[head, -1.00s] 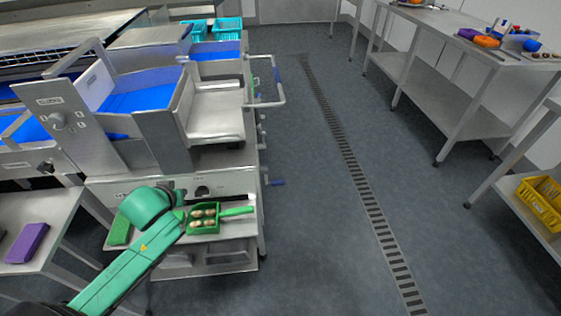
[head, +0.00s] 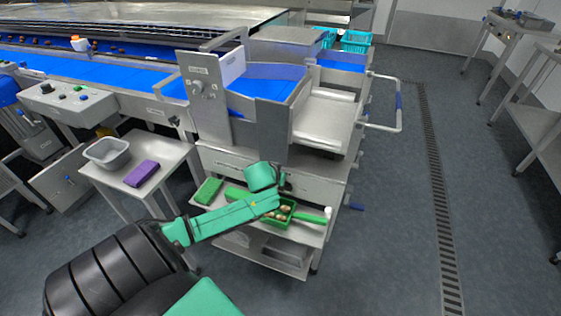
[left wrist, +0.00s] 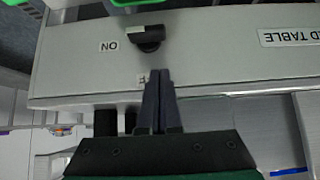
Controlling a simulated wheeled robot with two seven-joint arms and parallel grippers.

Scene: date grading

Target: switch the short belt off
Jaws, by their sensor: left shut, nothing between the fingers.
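A black rotary knob (left wrist: 150,38) sits on a grey panel in the left wrist view. Its pale-marked end points left, toward a label reading ON. Another small label (left wrist: 142,77) is partly hidden by my fingers. My left gripper (left wrist: 158,72) is shut and empty, with its fingertips just below the knob in the picture; I cannot tell whether they touch the panel. In the head view my left gripper (head: 286,184) is at the machine's front panel, mostly hidden by its wrist. A short blue belt (head: 266,84) lies above that panel. My right gripper is not in view.
Another dial (head: 196,88) is on the upright plate.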

